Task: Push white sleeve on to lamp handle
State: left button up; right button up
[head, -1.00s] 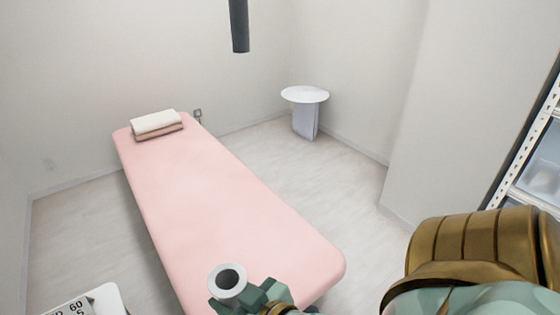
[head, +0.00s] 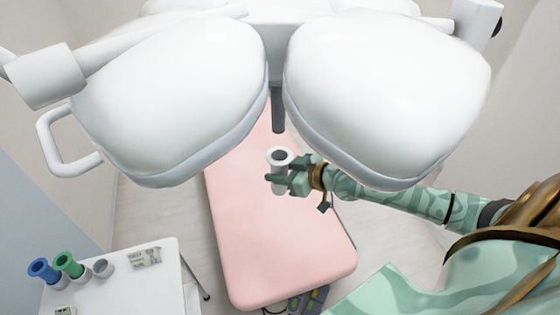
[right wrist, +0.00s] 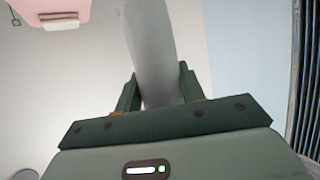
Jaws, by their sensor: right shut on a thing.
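The white sleeve (head: 279,156) is upright, with its flanged open mouth facing up. My right gripper (head: 279,181) is shut around its body. In the right wrist view the sleeve (right wrist: 153,50) stands between the two fingers (right wrist: 158,95). The dark grey lamp handle (head: 278,112) hangs down between the two white lamp heads (head: 175,95). In the picture its lower end is just above the sleeve's mouth, with a small gap. The sleeve is off the handle; how far apart they are in depth I cannot tell. My left gripper is out of view.
The large lamp heads hang close above my right arm. A pink treatment bed (head: 270,260) lies below. A white side table (head: 150,285) at lower left holds a blue sleeve (head: 40,268), a green sleeve (head: 66,262) and a grey one (head: 103,268).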

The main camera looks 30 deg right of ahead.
aim_at(272, 155)
jog(key=shift+a+r+p, duration=0.15)
jog(key=shift+r+p, duration=0.2)
jog(key=shift+r, duration=0.25)
jog(key=shift+r+p, duration=1.65)
jog(key=shift+r, duration=0.7)
jog(key=shift+p, duration=0.35)
jog(key=shift+r+p, duration=0.6)
jog(key=shift+p, duration=0.15)
jog(key=shift+r, duration=0.2)
jog(key=shift+r+p, duration=1.25)
jog(key=shift+p, duration=0.25)
